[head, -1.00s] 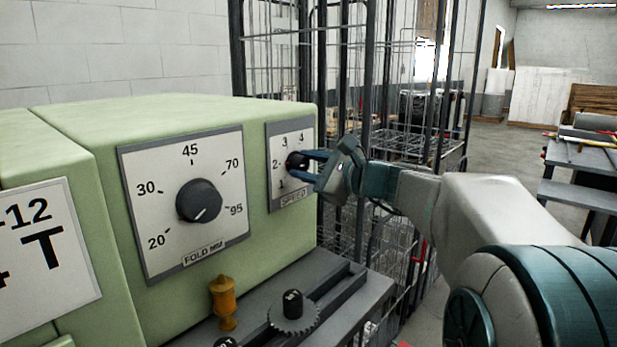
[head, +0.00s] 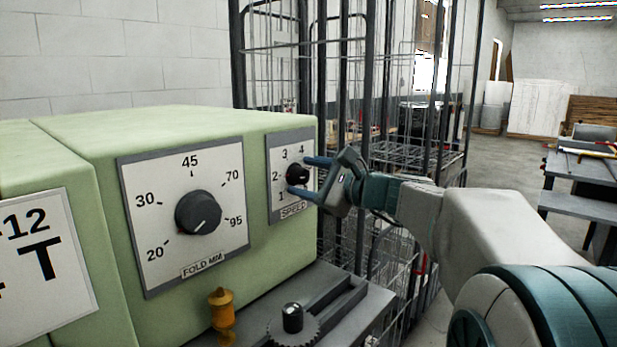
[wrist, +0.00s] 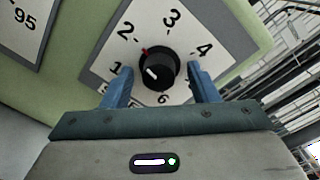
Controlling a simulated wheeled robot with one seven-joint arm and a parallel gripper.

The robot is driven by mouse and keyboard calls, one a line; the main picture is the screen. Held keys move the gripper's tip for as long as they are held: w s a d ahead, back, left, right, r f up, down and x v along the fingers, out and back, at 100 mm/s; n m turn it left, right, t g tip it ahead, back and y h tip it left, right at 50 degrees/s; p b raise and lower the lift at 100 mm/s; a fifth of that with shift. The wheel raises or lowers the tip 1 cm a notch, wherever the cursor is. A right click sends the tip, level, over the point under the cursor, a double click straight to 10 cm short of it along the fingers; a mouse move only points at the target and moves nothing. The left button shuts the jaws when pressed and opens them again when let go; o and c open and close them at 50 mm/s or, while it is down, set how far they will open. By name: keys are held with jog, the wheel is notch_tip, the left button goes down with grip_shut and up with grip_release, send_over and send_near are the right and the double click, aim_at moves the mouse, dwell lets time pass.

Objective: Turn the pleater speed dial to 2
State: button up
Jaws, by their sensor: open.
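The speed dial is a small black knob (head: 297,173) on a white plate (head: 281,210) marked SPEED, at the right end of the green machine (head: 90,150). In the wrist view the knob (wrist: 158,70) has a short white line on its face, and a red mark sits beside it toward the 2. I cannot tell for sure which number the white line points at. My gripper (head: 299,175) is open in front of the dial. Its blue fingers stand on either side of the knob, apart from it; they also show in the wrist view (wrist: 160,72), partly covering the plate's lower numbers.
A larger FOLD MM dial (head: 198,213) is left of the speed plate. An orange-yellow knob (head: 221,310) and a dark slotted ledge with a gear (head: 292,325) lie below. Wire cage carts (head: 400,150) stand close behind my gripper. A grey table (head: 580,200) is at the right.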

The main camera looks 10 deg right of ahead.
jog(key=v, duration=1.3)
jog(key=shift+s, duration=0.3)
